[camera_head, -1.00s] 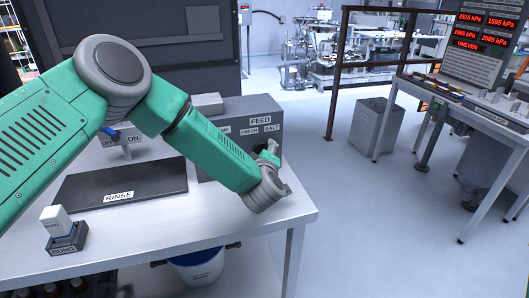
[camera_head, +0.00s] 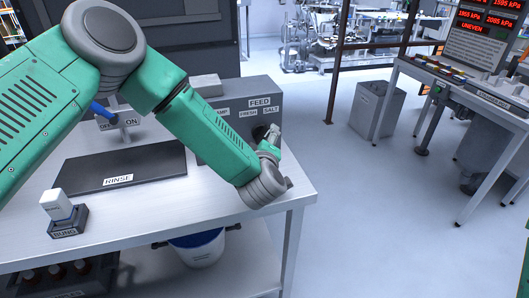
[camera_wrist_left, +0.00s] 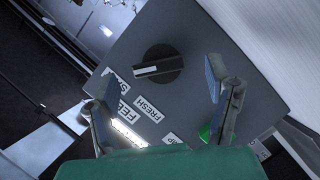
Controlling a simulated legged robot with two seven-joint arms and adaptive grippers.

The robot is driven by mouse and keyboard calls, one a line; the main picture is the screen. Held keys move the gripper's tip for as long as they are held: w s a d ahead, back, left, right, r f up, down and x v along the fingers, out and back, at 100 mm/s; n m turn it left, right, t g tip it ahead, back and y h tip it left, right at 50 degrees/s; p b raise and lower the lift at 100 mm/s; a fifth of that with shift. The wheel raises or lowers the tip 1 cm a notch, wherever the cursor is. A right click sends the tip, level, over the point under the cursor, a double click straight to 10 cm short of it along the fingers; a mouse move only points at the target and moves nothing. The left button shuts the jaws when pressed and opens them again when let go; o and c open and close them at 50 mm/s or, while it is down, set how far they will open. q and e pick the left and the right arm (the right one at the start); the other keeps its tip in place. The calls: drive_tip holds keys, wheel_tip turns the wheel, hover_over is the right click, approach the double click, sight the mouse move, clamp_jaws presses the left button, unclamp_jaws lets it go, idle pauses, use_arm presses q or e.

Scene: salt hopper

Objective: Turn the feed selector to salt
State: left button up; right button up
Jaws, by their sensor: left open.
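The feed selector is a round black knob (camera_wrist_left: 158,65) on the grey feed box (camera_head: 222,91). In the wrist view its white line lies on its left half, pointing left, toward the side of the SALT label. That label (camera_wrist_left: 114,80) is partly covered by a finger; the FRESH label (camera_wrist_left: 148,108) is clear. My left gripper (camera_wrist_left: 164,82) is open, its blue-padded fingers apart on either side in that view, with the knob beyond and between them. I cannot tell whether they touch it. In the head view my left gripper (camera_head: 269,138) is in front of the box, mostly hiding the knob.
A dark rinse mat (camera_head: 125,167) and a bung on its holder (camera_head: 68,222) are on the bench (camera_head: 180,220). A blue-handled OFF/ON switch (camera_head: 118,122) stands behind the mat. Floor right of the bench is open up to a grey bin (camera_head: 378,108).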

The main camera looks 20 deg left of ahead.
use_arm(q)
drive_tip(key=v, duration=0.7)
drive_tip(key=shift+s+d, duration=0.15)
drive_tip(key=shift+f, duration=0.1)
